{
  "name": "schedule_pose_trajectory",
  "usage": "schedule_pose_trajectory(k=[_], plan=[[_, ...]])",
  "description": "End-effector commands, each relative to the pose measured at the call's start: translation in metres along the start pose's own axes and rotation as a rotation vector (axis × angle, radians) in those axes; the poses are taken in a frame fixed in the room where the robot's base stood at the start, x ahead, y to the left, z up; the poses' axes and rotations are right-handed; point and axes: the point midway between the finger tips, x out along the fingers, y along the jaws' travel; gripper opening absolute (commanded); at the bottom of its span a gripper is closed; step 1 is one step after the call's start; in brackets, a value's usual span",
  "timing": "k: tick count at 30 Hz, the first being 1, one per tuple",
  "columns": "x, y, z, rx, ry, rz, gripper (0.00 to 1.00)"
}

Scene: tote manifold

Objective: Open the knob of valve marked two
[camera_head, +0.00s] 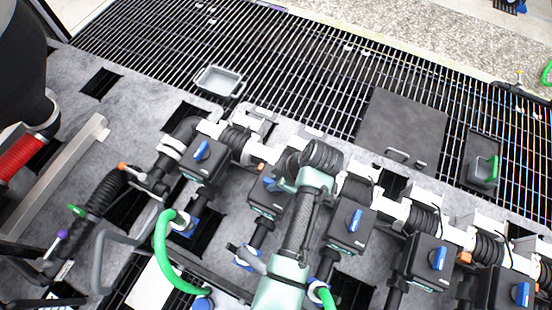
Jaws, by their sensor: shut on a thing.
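A row of black valve boxes with blue knobs runs along a pipe manifold. The second box from the left (266,203) is the one at my gripper; its number is too small to read. My gripper (273,184) is at the upper face of this box, shut on its blue knob (268,182). My wrist and arm hide part of the knob, so its exact angle is unclear. The leftmost box (203,166) has a tilted blue knob (201,150). The box right of my arm (346,233) also has a blue knob (356,220).
More valve boxes (427,262) continue to the right. A green hose (163,255) curves at lower left. A grey tray (219,82) lies on the black grating behind the manifold. A dark plate (403,125) lies at back right. The grating at back left is mostly clear.

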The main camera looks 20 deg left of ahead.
Motion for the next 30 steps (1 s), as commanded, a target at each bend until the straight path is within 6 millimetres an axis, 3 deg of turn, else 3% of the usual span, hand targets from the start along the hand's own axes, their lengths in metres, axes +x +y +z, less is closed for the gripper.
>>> schedule_pose_trajectory(k=[2, 3, 8, 20, 23, 30], plan=[[0.0, 0.0, -0.001, -0.004, 0.0, 0.0, 0.0], [0.0, 0.0, -0.001, -0.004, 0.0, 0.0, 0.22], [0.0, 0.0, -0.001, -0.002, 0.0, 0.0, 0.49], [-0.007, 0.001, 0.0, 0.0, 0.001, 0.003, 0.49], [-0.021, 0.001, 0.0, 0.001, 0.001, 0.004, 0.49], [-0.074, 0.002, 0.001, -0.001, 0.0, 0.008, 0.49]])
